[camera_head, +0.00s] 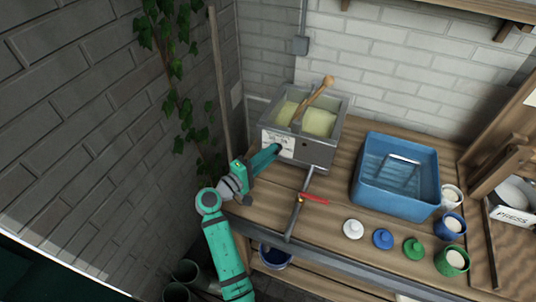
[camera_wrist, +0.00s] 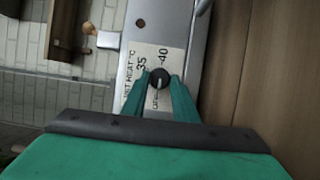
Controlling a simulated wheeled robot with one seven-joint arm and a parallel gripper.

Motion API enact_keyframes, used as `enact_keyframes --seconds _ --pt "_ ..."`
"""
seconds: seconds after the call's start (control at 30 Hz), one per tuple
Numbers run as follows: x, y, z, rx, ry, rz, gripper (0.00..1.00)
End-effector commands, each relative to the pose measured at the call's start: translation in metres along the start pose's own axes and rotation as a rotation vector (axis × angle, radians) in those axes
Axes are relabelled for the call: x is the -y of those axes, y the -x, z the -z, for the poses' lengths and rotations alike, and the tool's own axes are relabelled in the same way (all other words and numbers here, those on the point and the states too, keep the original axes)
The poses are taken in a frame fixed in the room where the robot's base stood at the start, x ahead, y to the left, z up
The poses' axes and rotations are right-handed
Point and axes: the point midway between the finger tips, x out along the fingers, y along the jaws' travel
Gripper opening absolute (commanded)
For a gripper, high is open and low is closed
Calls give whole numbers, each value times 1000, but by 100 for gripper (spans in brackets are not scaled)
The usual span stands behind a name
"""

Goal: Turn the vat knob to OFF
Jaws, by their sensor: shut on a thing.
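The metal vat (camera_head: 312,151) stands at the back left of the wooden bench, with pale yellow contents and a wooden paddle in it. A white label plate on its front reads "VAT HEAT °C" with 35, 40 and part of OFF in the wrist view. The black vat knob (camera_wrist: 159,78) sits on this plate; a pale pointer mark shows on it, but its exact setting is hard to tell. My gripper (camera_wrist: 160,82) is shut on the knob, one teal finger on each side. In the head view my gripper (camera_head: 275,150) reaches the vat's front and hides the knob.
A blue tub (camera_head: 395,175) with a metal rack stands right of the vat. A pipe with a red-handled valve (camera_head: 313,198) runs from the vat's front. White, blue and green lids and several cups stand at the front right. A wooden pole leans at left.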

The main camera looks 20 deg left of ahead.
Motion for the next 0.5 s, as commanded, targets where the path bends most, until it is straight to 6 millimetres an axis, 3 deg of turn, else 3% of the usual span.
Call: enact_keyframes --seconds 0.33,0.37,0.4,0.43,0.5 --pt "3 -1 1 -1 4 5 4" --pt "2 -1 1 -1 3 5 28" --pt "2 -1 1 -2 3 4 38" --pt "2 0 2 -3 3 4 44" --pt "2 1 3 -6 3 3 44"
